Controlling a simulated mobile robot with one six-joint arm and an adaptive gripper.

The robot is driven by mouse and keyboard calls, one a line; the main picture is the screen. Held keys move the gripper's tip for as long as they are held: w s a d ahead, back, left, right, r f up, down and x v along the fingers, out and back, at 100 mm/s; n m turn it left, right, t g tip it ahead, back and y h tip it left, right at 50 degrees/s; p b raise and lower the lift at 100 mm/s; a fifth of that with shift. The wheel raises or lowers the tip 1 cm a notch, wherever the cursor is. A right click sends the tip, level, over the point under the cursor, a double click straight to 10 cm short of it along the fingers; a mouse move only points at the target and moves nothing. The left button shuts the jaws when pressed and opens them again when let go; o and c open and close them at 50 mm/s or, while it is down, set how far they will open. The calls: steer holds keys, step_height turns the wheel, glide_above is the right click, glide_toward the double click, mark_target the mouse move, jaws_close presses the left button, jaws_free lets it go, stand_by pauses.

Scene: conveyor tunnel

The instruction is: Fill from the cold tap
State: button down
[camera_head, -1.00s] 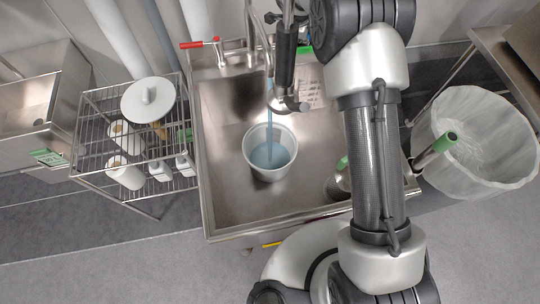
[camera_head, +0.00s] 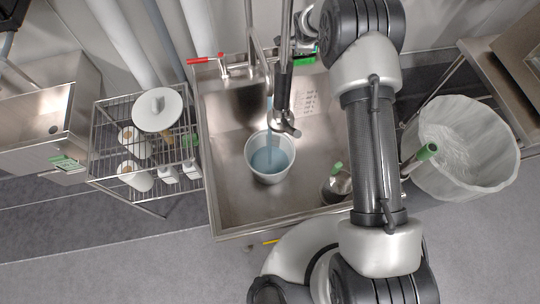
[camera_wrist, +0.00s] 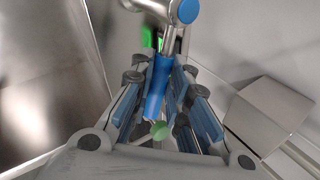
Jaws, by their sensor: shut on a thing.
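A white bucket (camera_head: 270,158) stands upright in the steel sink (camera_head: 230,190), holding blue-tinted water. A stream falls into it from the tap spout (camera_head: 268,80). The red tap lever (camera_head: 204,60) is at the left of the tap. My gripper (camera_head: 306,36) is at the tap's right side, partly hidden by my arm in the head view. In the wrist view, my gripper (camera_wrist: 160,125) is shut on the blue cold tap lever (camera_wrist: 159,88), which lies between its fingers.
A spray head (camera_head: 284,122) hangs over the sink, right of the stream. A dark bottle (camera_head: 336,186) stands at the sink's right. A wire rack (camera_head: 110,170) with containers is on the left. A large translucent bin (camera_head: 465,150) is on the right. The floor in front is clear.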

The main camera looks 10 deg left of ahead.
steer(key=shift+w+r+n+y+p, duration=0.25)
steer(key=shift+w+n+y+p, duration=0.25)
steer(key=shift+p, duration=2.3)
steer(key=shift+f+n+b, duration=0.3)
steer(key=shift+b, duration=0.1)
steer(key=shift+w+a+n, duration=0.1)
steer(key=shift+w+n, duration=0.05)
steer(key=shift+n, duration=0.15)
steer(key=shift+w+f+b, duration=0.1)
steer(key=shift+b, duration=0.2)
steer(key=n+y+b, duration=0.1)
steer(key=b, duration=0.4)
steer(key=shift+w+n+g, duration=0.3)
steer(key=shift+w, duration=0.05)
steer(key=c, duration=1.5)
jaws_free()
